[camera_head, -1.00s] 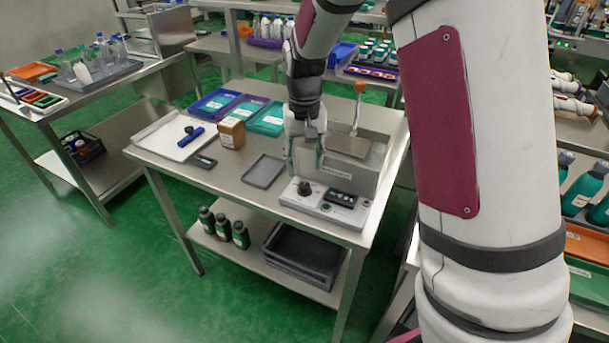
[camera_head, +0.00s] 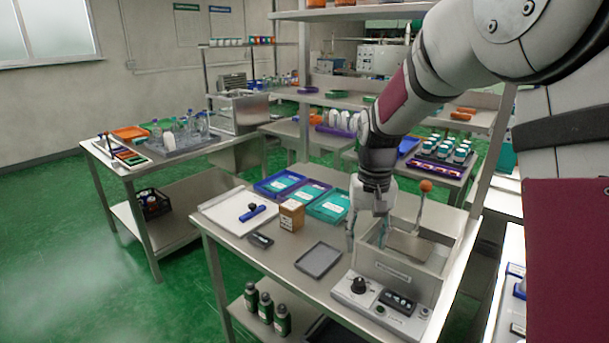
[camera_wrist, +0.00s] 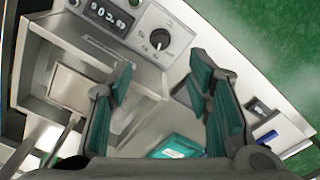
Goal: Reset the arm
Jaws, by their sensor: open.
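My gripper (camera_head: 366,225) hangs from my arm above the steel table (camera_head: 285,258), just left of the sleeve applicator (camera_head: 385,305). In the wrist view my gripper (camera_wrist: 165,95) shows two dark green finger pads spread apart with nothing between them. The applicator is a grey box with a black knob (camera_head: 358,286), a dark display (camera_head: 397,302) and a lever with an orange ball (camera_head: 426,186).
A grey tray (camera_head: 318,260), a brown box (camera_head: 291,214), a white tray (camera_head: 222,218) with a blue tool, and blue, purple and teal bins (camera_head: 328,206) share the table. Dark bottles (camera_head: 266,307) stand on its lower shelf. A second table (camera_head: 180,155) is at left, with open green floor around.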

